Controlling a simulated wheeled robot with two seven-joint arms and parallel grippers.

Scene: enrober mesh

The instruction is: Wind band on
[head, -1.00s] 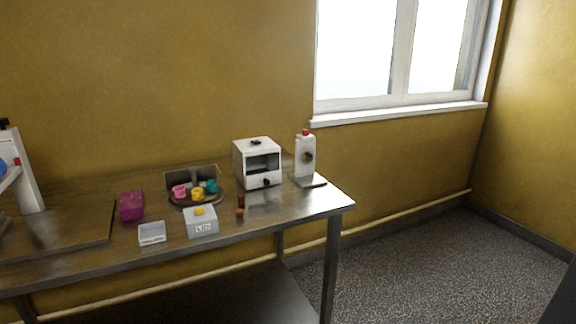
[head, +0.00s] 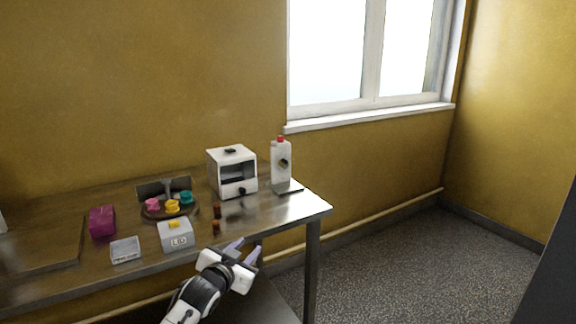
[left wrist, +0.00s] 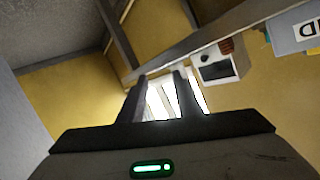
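My left gripper (head: 246,250) is in front of the table's front edge, below the brown pieces. Its two pale fingers are apart, with nothing between them; the left wrist view also shows the gap (left wrist: 160,100). A white machine (head: 233,172) with a dark window and a black knob stands at the back right of the table. Right of it stands a white upright unit (head: 281,163) with a red top and a dark side knob, on a flat base. I cannot tell which thing is the band. My right gripper is not in view.
A round dark tray (head: 150,214) holds pink, yellow and teal pieces. A box marked LID (head: 177,239), a shallow clear tray (head: 125,250), a magenta box (head: 102,221) and small brown pieces (head: 216,227) stand on the metal table (head: 300,208).

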